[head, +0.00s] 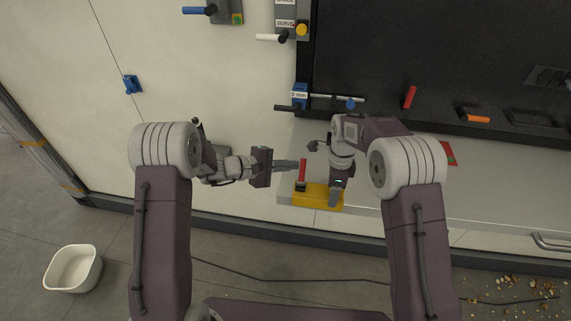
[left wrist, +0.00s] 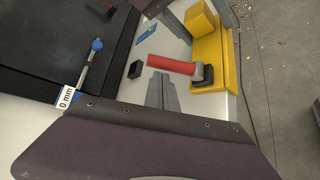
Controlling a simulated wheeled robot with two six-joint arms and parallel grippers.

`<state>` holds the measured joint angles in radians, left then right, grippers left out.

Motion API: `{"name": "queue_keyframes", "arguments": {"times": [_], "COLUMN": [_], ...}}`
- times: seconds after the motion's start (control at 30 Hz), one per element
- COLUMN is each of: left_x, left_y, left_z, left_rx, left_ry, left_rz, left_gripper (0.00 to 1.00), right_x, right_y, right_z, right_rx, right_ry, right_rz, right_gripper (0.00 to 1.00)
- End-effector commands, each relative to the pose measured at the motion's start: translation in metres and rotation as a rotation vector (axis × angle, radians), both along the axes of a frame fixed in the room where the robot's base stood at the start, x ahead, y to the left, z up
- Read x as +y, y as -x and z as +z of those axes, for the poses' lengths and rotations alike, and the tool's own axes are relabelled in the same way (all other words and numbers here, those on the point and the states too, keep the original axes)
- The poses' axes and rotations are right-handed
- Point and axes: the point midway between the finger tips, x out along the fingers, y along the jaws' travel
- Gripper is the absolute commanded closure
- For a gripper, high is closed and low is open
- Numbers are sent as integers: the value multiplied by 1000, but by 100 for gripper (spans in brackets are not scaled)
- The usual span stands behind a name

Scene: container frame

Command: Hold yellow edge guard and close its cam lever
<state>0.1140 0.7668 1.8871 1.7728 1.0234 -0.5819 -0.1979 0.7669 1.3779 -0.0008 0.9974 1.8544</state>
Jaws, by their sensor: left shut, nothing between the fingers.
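The yellow edge guard (head: 312,198) sits on the front edge of the grey counter. Its red cam lever (head: 302,168) stands out from a dark pivot at the guard's left part. In the left wrist view the red lever (left wrist: 170,64) reaches from a grey pivot on the yellow guard (left wrist: 232,62) out over the counter. My left gripper (head: 292,164) is shut and empty, its fingertips close beside the lever; contact is unclear. My right gripper (head: 335,198) is down at the guard's right part and covers some of it; its finger gap is hidden.
The pale counter (head: 480,190) is mostly clear to the right. Behind it is a dark panel (head: 400,60) with a red handle (head: 410,97) and an orange handle (head: 478,119). A blue clamp (head: 300,92) is at the panel's left. A white bin (head: 73,268) stands on the floor.

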Motion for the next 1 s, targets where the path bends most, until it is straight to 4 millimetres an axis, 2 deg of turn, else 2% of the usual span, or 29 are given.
{"name": "queue_keyframes", "arguments": {"times": [0.37, 0.6, 0.77, 1.0], "left_x": [-1, 0, 1, 2], "left_y": [2, 8, 14, 27], "left_z": [0, 2, 5, 5], "left_rx": [-35, -227, -278, -494], "left_ry": [8, 26, 26, 48], "left_rz": [-6, -3, -2, -3], "left_gripper": [100, 100, 100, 100], "right_x": [0, 1, 1, 1], "right_y": [-1, -1, -1, -1], "right_z": [0, 1, 0, 0], "right_rx": [-3, -3, -3, -3], "right_ry": [-2, -2, -2, -2], "right_rz": [-2, -2, -2, -2], "right_gripper": [100, 100, 100, 100]}}
